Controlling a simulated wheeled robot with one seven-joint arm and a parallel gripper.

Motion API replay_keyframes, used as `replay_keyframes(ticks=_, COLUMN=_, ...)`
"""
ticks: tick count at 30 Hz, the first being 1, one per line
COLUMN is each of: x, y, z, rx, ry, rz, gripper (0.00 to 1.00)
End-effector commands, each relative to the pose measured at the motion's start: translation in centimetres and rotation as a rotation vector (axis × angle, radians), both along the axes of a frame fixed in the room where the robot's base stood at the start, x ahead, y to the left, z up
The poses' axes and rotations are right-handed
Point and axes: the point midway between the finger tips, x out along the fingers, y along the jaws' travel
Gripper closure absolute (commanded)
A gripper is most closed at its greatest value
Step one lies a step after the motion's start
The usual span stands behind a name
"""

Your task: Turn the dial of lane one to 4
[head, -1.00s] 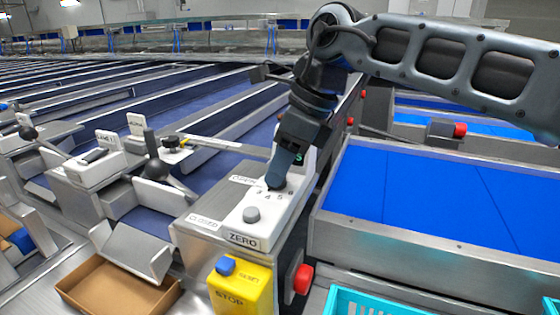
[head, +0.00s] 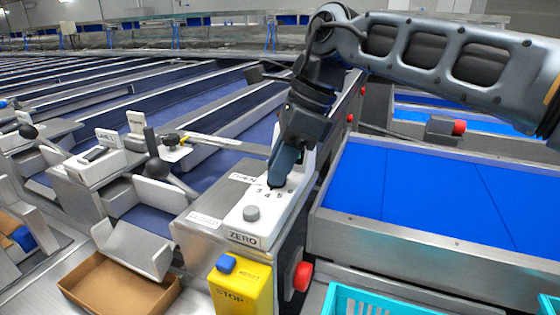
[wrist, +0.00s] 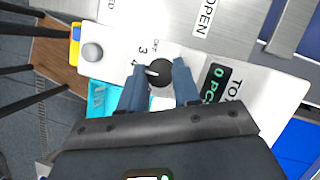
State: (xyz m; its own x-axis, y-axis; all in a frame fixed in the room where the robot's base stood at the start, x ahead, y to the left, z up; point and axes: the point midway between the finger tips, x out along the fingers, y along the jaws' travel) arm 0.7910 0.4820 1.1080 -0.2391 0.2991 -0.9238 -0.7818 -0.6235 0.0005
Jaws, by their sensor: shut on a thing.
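The dial (wrist: 160,73) is a round black knob with a white pointer mark, on a white panel printed OFF, 3 and 4 in the wrist view. The mark points left, close to the 4; I cannot tell if it is exactly on it. My gripper (wrist: 160,82) has a finger on each side of the knob and is shut on it. In the head view my gripper (head: 277,183) reaches down onto the white control box (head: 232,228) and hides the knob. The numbers 3, 4 and 5 show in front of it.
A grey ZERO button (head: 251,214) sits at the near end of the panel. A yellow STOP box (head: 240,290) and a red button (head: 302,277) are below. A lever with a black ball (head: 157,168) stands left. A blue belt (head: 430,200) lies right.

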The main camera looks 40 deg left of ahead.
Motion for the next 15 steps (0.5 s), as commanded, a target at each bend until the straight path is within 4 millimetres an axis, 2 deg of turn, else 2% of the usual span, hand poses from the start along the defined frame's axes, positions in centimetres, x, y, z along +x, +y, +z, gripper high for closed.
replay_keyframes(ticks=1, x=0.10, y=-0.03, z=0.10, rx=0.001, ry=-0.002, rz=-0.002, gripper=0.67)
replay_keyframes(ticks=9, x=0.06, y=-0.02, z=0.04, rx=0.000, ry=-0.002, rz=-0.002, gripper=0.43)
replay_keyframes(ticks=15, x=0.04, y=-0.01, z=0.03, rx=0.000, ry=0.000, rz=-0.001, gripper=0.43)
